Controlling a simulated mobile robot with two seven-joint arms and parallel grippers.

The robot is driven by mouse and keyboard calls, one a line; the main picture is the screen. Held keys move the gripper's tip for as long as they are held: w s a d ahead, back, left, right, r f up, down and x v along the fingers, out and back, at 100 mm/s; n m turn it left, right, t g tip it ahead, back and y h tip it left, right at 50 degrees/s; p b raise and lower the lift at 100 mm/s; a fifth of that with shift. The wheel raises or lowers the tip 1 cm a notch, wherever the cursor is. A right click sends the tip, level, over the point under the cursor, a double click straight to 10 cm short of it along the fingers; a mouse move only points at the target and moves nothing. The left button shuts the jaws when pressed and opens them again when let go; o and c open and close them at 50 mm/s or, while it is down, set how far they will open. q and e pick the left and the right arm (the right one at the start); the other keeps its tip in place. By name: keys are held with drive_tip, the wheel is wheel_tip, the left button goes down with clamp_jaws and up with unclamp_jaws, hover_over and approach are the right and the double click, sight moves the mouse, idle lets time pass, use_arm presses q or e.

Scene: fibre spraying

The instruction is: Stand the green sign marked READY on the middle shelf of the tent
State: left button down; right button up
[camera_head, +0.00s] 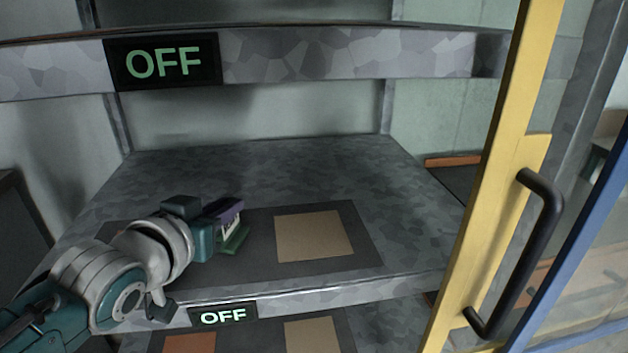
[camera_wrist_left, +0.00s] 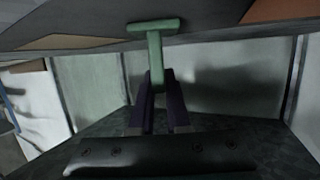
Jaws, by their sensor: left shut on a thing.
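The green sign (camera_head: 236,240) is in my left gripper (camera_head: 228,219), over the dark mat on the middle shelf (camera_head: 270,180). The wrist view shows its green base (camera_wrist_left: 153,25) and stem (camera_wrist_left: 156,52), with the stem between the purple fingers (camera_wrist_left: 158,105). The base is close to the dark shelf surface; I cannot tell whether it touches. My left gripper is shut on the sign. My right gripper is in neither view.
A tan square (camera_head: 313,237) lies on the mat right of the sign. A shelf edge with an OFF label (camera_head: 163,62) crosses above; another OFF label (camera_head: 223,316) is on the middle shelf's front edge. A yellow door frame (camera_head: 490,180) with a black handle (camera_head: 535,250) stands at right.

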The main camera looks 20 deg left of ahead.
use_arm(q)
drive_tip(key=shift+f, duration=0.1)
drive_tip(key=c, duration=0.9)
unclamp_jaws()
drive_tip(key=shift+r, duration=0.25)
drive_tip(key=p+v, duration=0.2)
drive_tip(key=v, duration=0.9)
drive_tip(key=shift+s+d, duration=0.1)
drive_tip(key=shift+s, duration=0.3)
drive_tip(key=s+d+f+m+g+h, duration=0.1)
drive_tip(key=s+d+g, duration=0.3)
drive_tip(key=s, duration=0.4)
drive_tip(key=s+d+f+m+g+h, duration=0.1)
drive_tip(key=s+d+m+g, duration=0.1)
drive_tip(key=s+d+g, duration=0.2)
drive_tip(key=s+g, duration=0.2)
drive_tip(key=s, duration=0.1)
drive_tip(key=shift+s+f+m+g, duration=0.2)
drive_tip(key=shift+s+m+g, duration=0.2)
